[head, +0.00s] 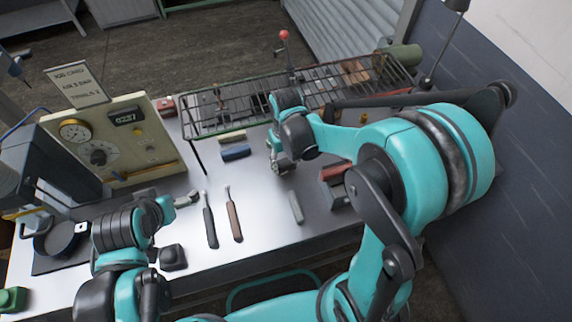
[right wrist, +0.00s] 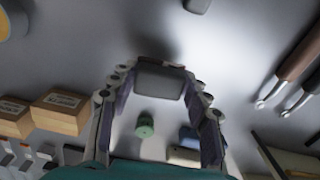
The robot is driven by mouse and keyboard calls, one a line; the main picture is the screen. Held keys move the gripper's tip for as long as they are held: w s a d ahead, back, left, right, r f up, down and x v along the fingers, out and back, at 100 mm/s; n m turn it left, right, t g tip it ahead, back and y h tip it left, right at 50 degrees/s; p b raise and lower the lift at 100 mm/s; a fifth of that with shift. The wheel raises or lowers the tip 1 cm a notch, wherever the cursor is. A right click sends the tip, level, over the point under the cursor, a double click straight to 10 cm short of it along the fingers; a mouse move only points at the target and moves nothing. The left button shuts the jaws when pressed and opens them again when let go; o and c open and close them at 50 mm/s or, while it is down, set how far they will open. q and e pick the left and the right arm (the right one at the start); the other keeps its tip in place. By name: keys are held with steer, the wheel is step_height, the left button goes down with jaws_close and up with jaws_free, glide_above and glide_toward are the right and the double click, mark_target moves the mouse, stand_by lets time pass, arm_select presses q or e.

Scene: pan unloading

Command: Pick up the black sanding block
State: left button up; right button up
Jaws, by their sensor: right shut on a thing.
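My right gripper (head: 281,168) is low over the middle of the metal table. In the right wrist view its fingers (right wrist: 160,85) are closed on the ends of a dark grey block with rounded corners, which looks like the black sanding block (right wrist: 160,82). In the head view this block is mostly hidden by the gripper. I cannot tell whether it still touches the table. My left gripper (head: 186,200) is at the left of the table; its fingers are too small to read.
Two hand tools (head: 209,222) lie left of centre, with a grey bar (head: 296,207) to their right. A blue block (head: 236,153) lies behind. A wire rack (head: 320,95) spans the back. A dark lump (head: 172,257) sits near the front edge. A gauge panel (head: 120,140) stands left.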

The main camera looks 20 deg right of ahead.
steer(key=d+r+p, duration=0.2)
steer(key=d+r, duration=0.5)
steer(key=d, duration=0.4)
steer(key=shift+w+d+r, duration=0.35)
steer(key=shift+w, duration=0.1)
